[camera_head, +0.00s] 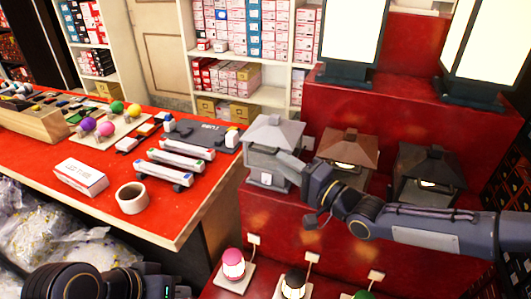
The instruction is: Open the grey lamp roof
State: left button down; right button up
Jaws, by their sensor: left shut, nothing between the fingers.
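The grey lamp (262,170) stands at the left of a row of three small lamps on the red step. Its pale grey pyramid roof (272,131) sits over the body and looks closed. My right arm comes in from the right across the other lamps. My right gripper (289,166) is at the right front of the grey lamp, just below the roof's edge. Its fingertips are hard to tell from the grey lamp, so I cannot see whether they touch or grip. Only part of my left arm shows at the bottom left; its fingers are outside the picture.
A brown lamp (346,147) and a dark lamp (428,171) stand to the right. Tall lit lanterns (352,35) stand above. Small lamps, including a pink one (233,264), are below. The red table (205,213) at left holds tape (132,198) and boxes.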

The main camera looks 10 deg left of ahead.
aim_at(265, 152)
jog(key=x, duration=0.7)
jog(key=shift+a, duration=0.1)
jog(key=shift+c, duration=0.3)
grip_shut()
